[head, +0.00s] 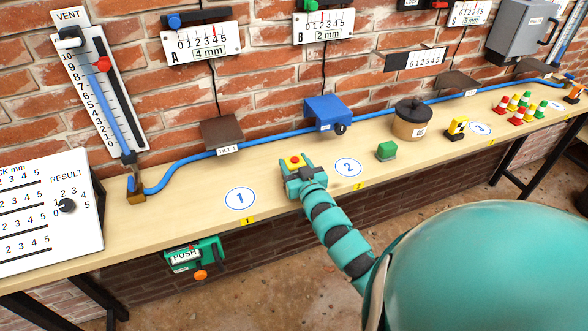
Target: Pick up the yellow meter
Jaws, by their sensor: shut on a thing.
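The yellow meter (293,163), a small yellow piece with a red spot on top, sits between the fingers of my gripper (297,168). My gripper is shut on it, at the bench between the round labels 1 and 2. The fingers hide most of its body. I cannot tell whether it touches the bench top.
The wooden bench (180,212) runs along a brick wall. A blue hose (260,139) lies along its back. Nearby stand a blue box (327,112), a green block (386,151), a brown pot (411,120) and a yellow-black block (456,128). The bench around label 1 is clear.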

